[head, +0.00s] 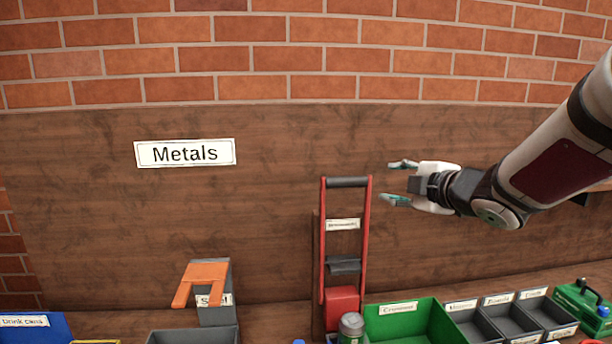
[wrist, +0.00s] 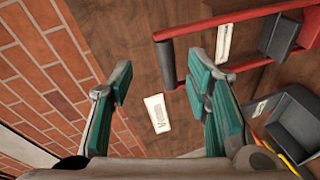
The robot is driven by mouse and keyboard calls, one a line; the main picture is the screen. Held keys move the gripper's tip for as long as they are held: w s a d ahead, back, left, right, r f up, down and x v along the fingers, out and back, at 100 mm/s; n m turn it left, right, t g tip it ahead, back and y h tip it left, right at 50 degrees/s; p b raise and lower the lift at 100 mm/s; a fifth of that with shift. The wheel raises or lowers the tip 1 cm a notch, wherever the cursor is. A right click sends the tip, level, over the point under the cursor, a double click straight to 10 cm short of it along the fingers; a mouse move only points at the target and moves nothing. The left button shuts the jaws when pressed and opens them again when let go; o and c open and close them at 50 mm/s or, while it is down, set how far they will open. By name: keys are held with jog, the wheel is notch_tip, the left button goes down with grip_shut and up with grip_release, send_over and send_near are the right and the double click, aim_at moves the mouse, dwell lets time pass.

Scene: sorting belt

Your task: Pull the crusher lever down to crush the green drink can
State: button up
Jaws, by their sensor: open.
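The crusher lever is a tall red frame (head: 323,235) standing upright against the brown wall board, with a dark grey handle bar (head: 347,182) across its top. A red block (head: 341,300) is at its foot. My gripper (head: 388,181) is open and empty, just right of the handle at about its height, with a visible gap. In the wrist view the handle bar (wrist: 166,66) appears between the teal-padded fingers, lying beyond the tips. I cannot make out the green drink can; a grey-topped cylinder (head: 350,326) partly shows in front of the crusher's foot.
A green bin (head: 440,325) and several small dark bins (head: 510,312) stand right of the crusher. A grey block with an orange fork-shaped part (head: 203,278) stands left. A Metals sign (head: 185,153) hangs on the board. The space around my gripper is clear.

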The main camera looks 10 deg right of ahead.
aim_at(349, 183)
jog(key=w+a+f+n+y, duration=0.1)
jog(key=w+a, duration=0.1)
jog(key=w, duration=0.2)
jog(key=w+a+f+n+y, duration=0.1)
jog(key=w+a, duration=0.2)
jog(key=w, duration=0.1)
jog(key=w+a+f+n+p, duration=0.1)
jog(key=w+a, duration=0.2)
jog(key=w, duration=0.1)
jog(key=shift+w+f+n+y, duration=0.2)
jog(key=shift+f+n+y, duration=0.1)
jog(key=shift+n+y, duration=0.1)
grip_shut()
